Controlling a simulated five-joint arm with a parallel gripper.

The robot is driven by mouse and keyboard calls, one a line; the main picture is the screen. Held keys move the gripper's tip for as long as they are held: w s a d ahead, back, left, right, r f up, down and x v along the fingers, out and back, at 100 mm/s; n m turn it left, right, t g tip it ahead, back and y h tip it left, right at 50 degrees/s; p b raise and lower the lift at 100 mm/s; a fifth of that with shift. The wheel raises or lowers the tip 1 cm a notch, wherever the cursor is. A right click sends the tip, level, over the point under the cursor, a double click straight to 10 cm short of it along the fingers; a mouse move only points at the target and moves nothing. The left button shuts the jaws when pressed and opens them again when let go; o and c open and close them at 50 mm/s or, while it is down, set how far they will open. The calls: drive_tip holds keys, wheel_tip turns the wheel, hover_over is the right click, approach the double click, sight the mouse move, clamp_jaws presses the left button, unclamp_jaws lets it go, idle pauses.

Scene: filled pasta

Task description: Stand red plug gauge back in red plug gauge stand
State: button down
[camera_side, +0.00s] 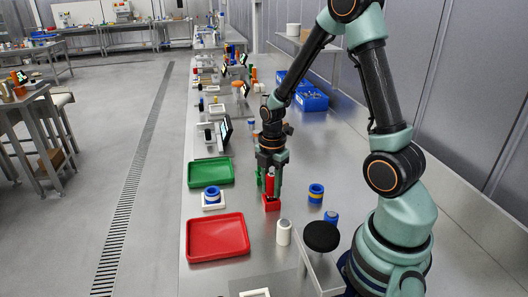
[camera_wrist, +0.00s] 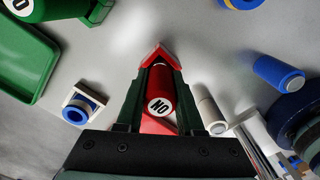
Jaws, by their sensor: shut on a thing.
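The red plug gauge (camera_side: 270,178) is upright between the fingers of my gripper (camera_side: 270,185), which is shut on it. In the wrist view the gauge (camera_wrist: 160,92) shows a white round "NO" label between the two dark fingers (camera_wrist: 161,78). The red plug gauge stand (camera_side: 271,204) is on the metal bench directly below the gauge. In the wrist view part of the stand (camera_wrist: 158,50) shows around the gauge. The gauge's lower end meets the stand in the side view; I cannot tell how deep it sits, as the fingers and gauge hide the contact.
A red tray (camera_side: 218,237) and a green tray (camera_side: 211,172) lie to the left. A white holder with a blue ring (camera_side: 212,195) stands between them. A white cylinder (camera_side: 284,232), a blue cylinder (camera_side: 331,217) and blue-yellow rings (camera_side: 316,192) stand nearby. A green gauge (camera_wrist: 30,8) is close.

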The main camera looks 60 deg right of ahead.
drive_tip(key=shift+c, duration=2.3)
unclamp_jaws()
wheel_tip(320, 180, up, 11)
drive_tip(key=shift+r, duration=0.1)
drive_tip(key=shift+a+r, duration=0.1)
drive_tip(key=shift+r, duration=0.4)
drive_tip(key=s+a+r+m+t, duration=0.2)
drive_tip(key=a+r+m, duration=0.2)
drive_tip(key=m, duration=0.4)
drive_tip(key=s+a+r+m+t, duration=0.1)
drive_tip(key=a+r+m+t, duration=0.2)
drive_tip(key=a+m, duration=0.4)
drive_tip(key=shift+s+a+r+m+t, duration=0.25)
drive_tip(key=shift+s+r+m+t, duration=0.1)
drive_tip(key=shift+r+m, duration=0.5)
